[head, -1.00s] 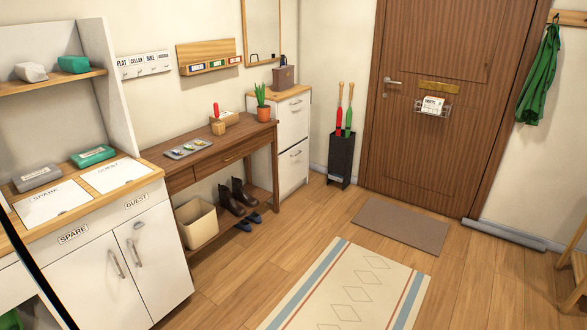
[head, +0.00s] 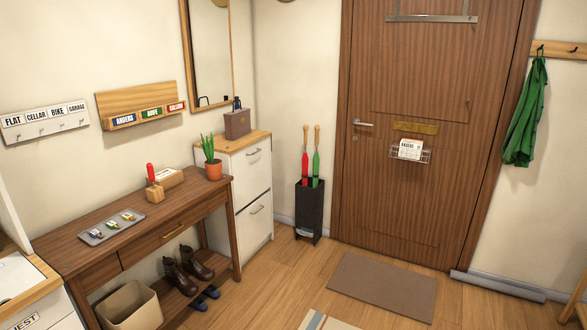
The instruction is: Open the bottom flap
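The narrow white cabinet (head: 229,180) stands against the wall in the corner, left of the door. It has two flaps on its front, each with a metal handle. The bottom flap (head: 257,228) looks shut, and its handle (head: 258,209) is near its upper edge. The top flap (head: 253,171) also looks shut, with its own handle (head: 253,152). The brown console table's right end stands close in front and hides part of the cabinet's left side. Neither of my grippers shows in the head view.
A console table (head: 195,196) holds a key tray (head: 111,228) and a plant pot (head: 214,170). Boots (head: 188,270) and a beige bin (head: 130,308) are below. A black umbrella stand (head: 309,212) stands right of the cabinet. A brown mat (head: 383,287) lies by the door (head: 420,130). Wooden floor before the cabinet is clear.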

